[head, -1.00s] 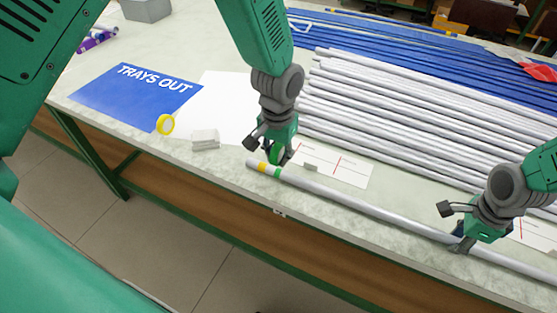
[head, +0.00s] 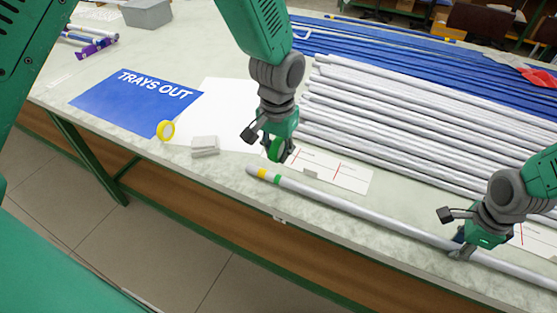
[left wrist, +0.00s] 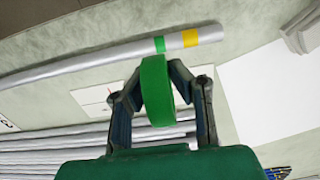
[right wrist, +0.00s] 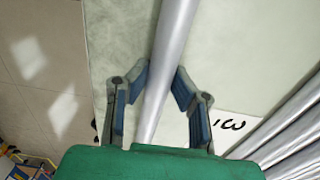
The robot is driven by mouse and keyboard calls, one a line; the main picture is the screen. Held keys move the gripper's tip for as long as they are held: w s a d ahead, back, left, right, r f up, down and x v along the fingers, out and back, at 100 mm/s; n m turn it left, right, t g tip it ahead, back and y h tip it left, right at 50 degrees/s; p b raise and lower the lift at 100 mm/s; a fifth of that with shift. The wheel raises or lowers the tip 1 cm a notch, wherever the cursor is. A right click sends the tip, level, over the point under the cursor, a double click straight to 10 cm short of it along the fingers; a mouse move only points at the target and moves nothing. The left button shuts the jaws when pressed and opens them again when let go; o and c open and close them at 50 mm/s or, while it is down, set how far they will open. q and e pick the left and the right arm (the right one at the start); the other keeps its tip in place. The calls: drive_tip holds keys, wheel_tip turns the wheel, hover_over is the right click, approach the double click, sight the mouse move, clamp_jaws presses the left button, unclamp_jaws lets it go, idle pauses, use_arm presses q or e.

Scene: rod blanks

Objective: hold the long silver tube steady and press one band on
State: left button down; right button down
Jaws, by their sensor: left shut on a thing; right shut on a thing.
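The long silver tube (head: 370,218) lies along the front of the bench, with a yellow band and a green band (head: 277,179) near its left end. Both bands also show in the left wrist view (left wrist: 159,44). My left gripper (head: 277,156) is shut on a green tape roll (left wrist: 157,90), held above the bench just behind the banded end, apart from the tube. My right gripper (head: 462,246) is shut on the tube well to the right; in the right wrist view the tube (right wrist: 172,50) runs between its fingers.
Several silver tubes (head: 390,125) and blue tubes lie behind. A marked white card (head: 345,176) is behind the tube. A yellow tape roll (head: 166,131), a small grey block (head: 205,146) and a blue TRAYS OUT sheet (head: 110,100) lie left. A grey bin (head: 148,13) stands at the back.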

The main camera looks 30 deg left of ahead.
drive_tip(key=c, duration=1.4)
unclamp_jaws()
drive_tip(key=shift+o, duration=0.2)
